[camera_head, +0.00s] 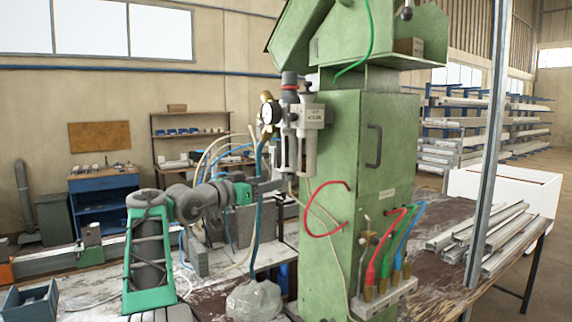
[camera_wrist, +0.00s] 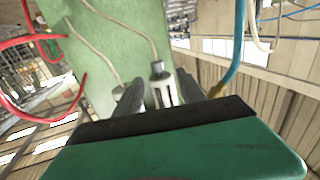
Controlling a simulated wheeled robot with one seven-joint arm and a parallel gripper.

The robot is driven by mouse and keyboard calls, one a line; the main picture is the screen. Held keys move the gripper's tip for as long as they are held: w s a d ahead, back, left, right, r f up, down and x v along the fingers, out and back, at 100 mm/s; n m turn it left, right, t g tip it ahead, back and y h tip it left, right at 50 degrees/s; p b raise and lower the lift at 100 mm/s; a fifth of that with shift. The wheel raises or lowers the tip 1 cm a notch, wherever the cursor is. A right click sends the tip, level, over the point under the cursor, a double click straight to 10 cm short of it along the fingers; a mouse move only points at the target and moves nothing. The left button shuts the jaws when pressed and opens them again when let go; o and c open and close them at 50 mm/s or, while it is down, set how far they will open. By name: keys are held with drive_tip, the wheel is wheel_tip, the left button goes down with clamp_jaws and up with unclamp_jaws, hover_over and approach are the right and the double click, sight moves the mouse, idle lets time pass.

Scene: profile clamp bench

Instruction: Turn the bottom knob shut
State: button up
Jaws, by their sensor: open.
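A pressure filter and regulator unit with a gauge, a white block and hanging bowls (camera_head: 309,150) is fixed to the left side of the green machine column. The bottom knob looks to be the small grey end piece (camera_wrist: 157,68) under a slotted bowl (camera_wrist: 163,93), with a pale hose leaving it in the wrist view. My gripper (camera_head: 282,184) reaches from the left to the underside of the unit. Its two grey fingers (camera_wrist: 159,96) are open, one on each side of the bowl's end. I cannot tell whether they touch it. In the head view the knob is too small to make out clearly.
The green column (camera_head: 343,200) stands close to my gripper. A blue hose (camera_head: 257,210) hangs just left of it, and a red hose (camera_head: 312,212) loops on the column. Metal profiles (camera_head: 490,240) lie on the table at right.

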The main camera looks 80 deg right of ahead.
sight(287, 177)
drive_tip(key=p+x, duration=0.1)
drive_tip(key=x, duration=0.1)
drive_tip(key=p+x, duration=0.1)
drive_tip(key=x, duration=0.1)
drive_tip(key=p+x, duration=0.1)
drive_tip(key=x, duration=0.2)
drive_tip(key=shift+s+a+r, duration=0.1)
drive_tip(key=shift+s+r, duration=0.1)
drive_tip(key=shift+r, duration=0.05)
drive_tip(key=shift+s+d+f, duration=0.1)
drive_tip(key=shift+s+d, duration=0.05)
drive_tip(key=shift+d, duration=0.25)
clamp_jaws()
